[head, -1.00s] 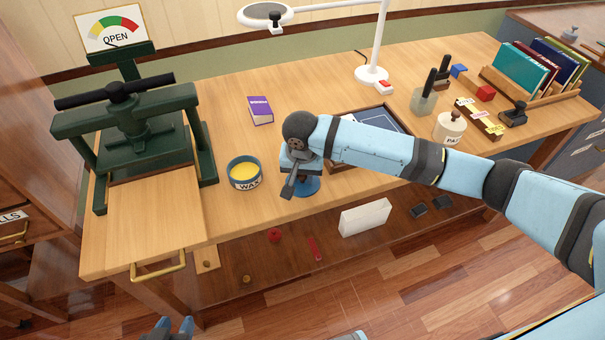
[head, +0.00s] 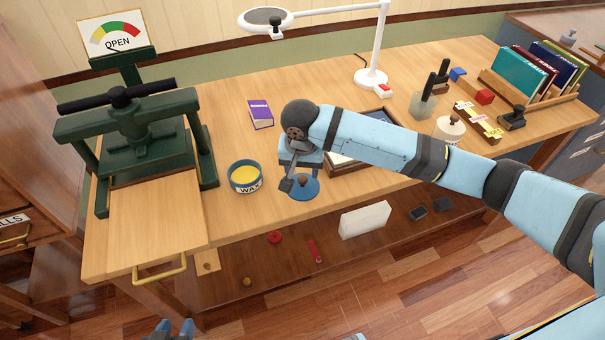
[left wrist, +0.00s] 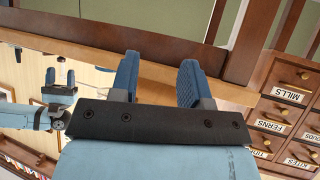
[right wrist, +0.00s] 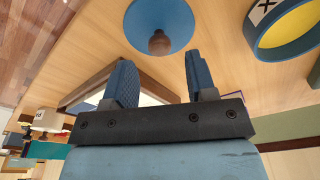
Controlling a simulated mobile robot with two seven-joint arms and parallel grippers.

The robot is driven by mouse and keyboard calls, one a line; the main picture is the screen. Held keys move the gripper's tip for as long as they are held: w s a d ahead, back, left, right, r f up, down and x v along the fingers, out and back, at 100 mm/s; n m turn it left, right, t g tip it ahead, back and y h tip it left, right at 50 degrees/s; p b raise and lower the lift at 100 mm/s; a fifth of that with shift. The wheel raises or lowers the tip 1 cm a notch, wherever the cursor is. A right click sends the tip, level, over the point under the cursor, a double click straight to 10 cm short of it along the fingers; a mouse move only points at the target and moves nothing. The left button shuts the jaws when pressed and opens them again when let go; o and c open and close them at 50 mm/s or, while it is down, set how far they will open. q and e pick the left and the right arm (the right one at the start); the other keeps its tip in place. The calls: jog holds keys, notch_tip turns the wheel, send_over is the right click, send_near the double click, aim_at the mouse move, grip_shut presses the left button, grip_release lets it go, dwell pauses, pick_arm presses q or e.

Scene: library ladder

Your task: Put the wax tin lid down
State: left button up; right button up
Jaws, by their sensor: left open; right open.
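The wax tin lid (head: 304,190), a blue disc with a brown knob, lies knob up on the wooden bench near its front edge. It also shows in the right wrist view (right wrist: 172,18), just beyond the fingertips. The open wax tin (head: 245,187), blue with yellow wax and a WAX label, stands to the left of the lid; part of it shows in the right wrist view (right wrist: 258,40). My right gripper (head: 287,184) is open and empty beside the lid, apart from its knob. My left gripper (head: 174,327) is open and empty, low in front of the bench.
A green press (head: 130,135) stands at the left. A purple book (head: 260,114) lies behind the tin. A framed tray (head: 345,168) is partly hidden behind my right arm. A white lamp (head: 371,75), a stamp and a book rack (head: 530,90) stand further right. Bench around the tin is clear.

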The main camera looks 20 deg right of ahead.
aim_at(302, 184)
pick_arm(q)
jog(key=shift+r+p, duration=0.15)
jog(key=shift+p, duration=0.35)
pick_arm(e)
notch_tip(302, 184, up, 8)
jog(key=shift+s+a+f, duration=0.15)
jog(key=shift+s+a, duration=0.1)
jog(key=shift+s, duration=0.2)
jog(key=shift+f, duration=0.1)
